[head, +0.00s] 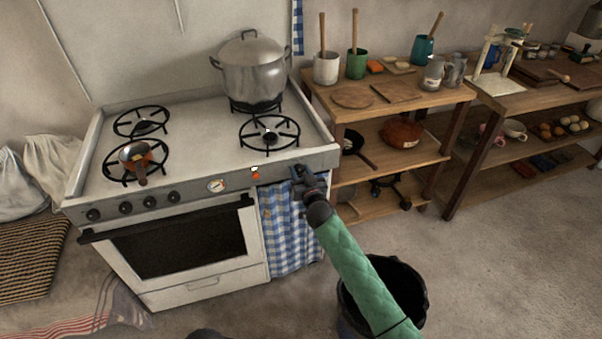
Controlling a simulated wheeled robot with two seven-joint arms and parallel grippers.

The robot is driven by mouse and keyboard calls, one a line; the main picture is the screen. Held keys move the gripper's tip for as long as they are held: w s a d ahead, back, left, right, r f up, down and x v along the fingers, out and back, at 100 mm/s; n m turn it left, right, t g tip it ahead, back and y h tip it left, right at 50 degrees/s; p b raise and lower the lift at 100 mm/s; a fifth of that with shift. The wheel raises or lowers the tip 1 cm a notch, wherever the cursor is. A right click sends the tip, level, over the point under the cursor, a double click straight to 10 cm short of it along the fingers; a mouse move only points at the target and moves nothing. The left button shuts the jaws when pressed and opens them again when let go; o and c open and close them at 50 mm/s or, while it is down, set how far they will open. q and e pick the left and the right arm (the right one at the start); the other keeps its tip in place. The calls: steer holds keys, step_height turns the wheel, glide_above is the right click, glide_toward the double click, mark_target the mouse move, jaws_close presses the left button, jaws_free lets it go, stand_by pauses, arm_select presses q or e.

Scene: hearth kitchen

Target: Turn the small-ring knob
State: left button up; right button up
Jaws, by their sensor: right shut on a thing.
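The white stove (205,122) stands at left with a grey front panel. Several dark knobs (125,208) sit in a row on the left part of that panel. My right gripper (303,178) is at the right end of the panel, shut on what looks like the small-ring knob. The dark fingers hide this knob, so its marking and angle cannot be read. My right arm, in a green padded sleeve, reaches up from the lower right. My left gripper is not in view.
A lidded pot (252,70) stands on the back right ring. A small copper-coloured pan (138,157) is on the front left ring. A blue checked curtain (285,228) hangs below the panel. A black bucket (408,278) stands beneath my arm; wooden shelves (440,98) are at right.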

steer(key=n, duration=0.2)
steer(key=shift+n, duration=0.3)
steer(key=n, duration=0.3)
steer(key=shift+n, duration=0.3)
steer(key=n, duration=0.3)
steer(key=shift+a, duration=0.15)
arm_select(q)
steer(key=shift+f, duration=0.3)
arm_select(e)
steer(key=shift+n, duration=1.4)
steer(key=shift+f, duration=0.1)
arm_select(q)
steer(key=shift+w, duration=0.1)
arm_select(e)
steer(key=o, duration=1)
steer(key=shift+s, duration=0.1)
